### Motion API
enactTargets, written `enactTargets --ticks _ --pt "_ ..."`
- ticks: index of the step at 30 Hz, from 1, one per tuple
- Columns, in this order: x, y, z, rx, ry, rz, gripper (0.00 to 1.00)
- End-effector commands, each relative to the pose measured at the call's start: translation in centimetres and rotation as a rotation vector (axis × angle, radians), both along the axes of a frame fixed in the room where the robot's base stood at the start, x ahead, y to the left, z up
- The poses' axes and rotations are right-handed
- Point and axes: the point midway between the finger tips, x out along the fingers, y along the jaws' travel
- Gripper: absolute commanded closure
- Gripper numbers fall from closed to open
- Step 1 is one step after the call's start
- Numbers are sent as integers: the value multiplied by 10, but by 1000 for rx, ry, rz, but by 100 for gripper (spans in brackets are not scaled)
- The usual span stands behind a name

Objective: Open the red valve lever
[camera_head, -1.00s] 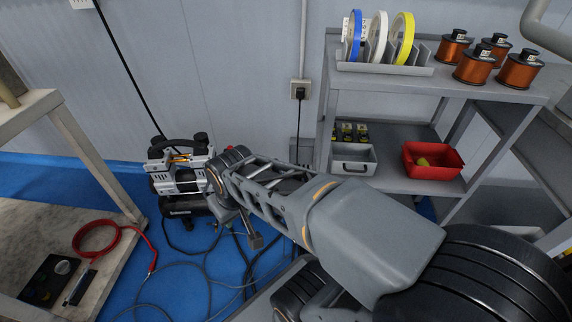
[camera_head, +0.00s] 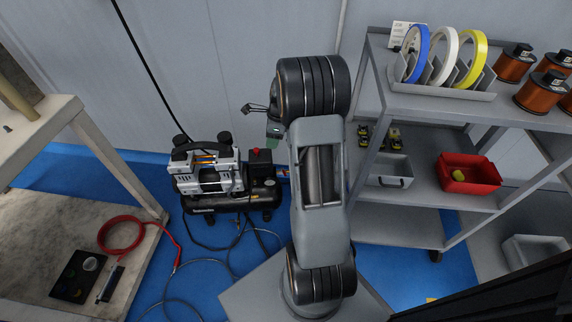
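No red valve lever can be made out for certain. The black and silver air compressor (camera_head: 212,182) stands on the blue floor left of my arm. A small red part (camera_head: 256,152) shows on its top right, too small to tell whether it is a knob or a lever. Another small reddish patch (camera_head: 285,172) shows beside my arm, partly hidden by it. My gripper (camera_head: 244,108) is raised above and behind the compressor in the picture, pointing left. Its thin fingers look spread, with nothing between them. It touches nothing that I can see.
A bench (camera_head: 60,130) stands at the left, with a red hose (camera_head: 122,248) on its lower shelf. Grey hoses (camera_head: 182,300) lie on the floor. A grey shelf unit (camera_head: 425,203) at the right holds tape rolls, copper coils and a red bin (camera_head: 468,187).

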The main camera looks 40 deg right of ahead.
Motion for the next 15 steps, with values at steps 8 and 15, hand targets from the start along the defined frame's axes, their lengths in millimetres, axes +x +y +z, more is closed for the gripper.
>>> enactTargets --ticks 8,15 --pt "6 -88 -73 174 219 -804 61" --pt "-1 -116 -109 241 314 -1108 61"
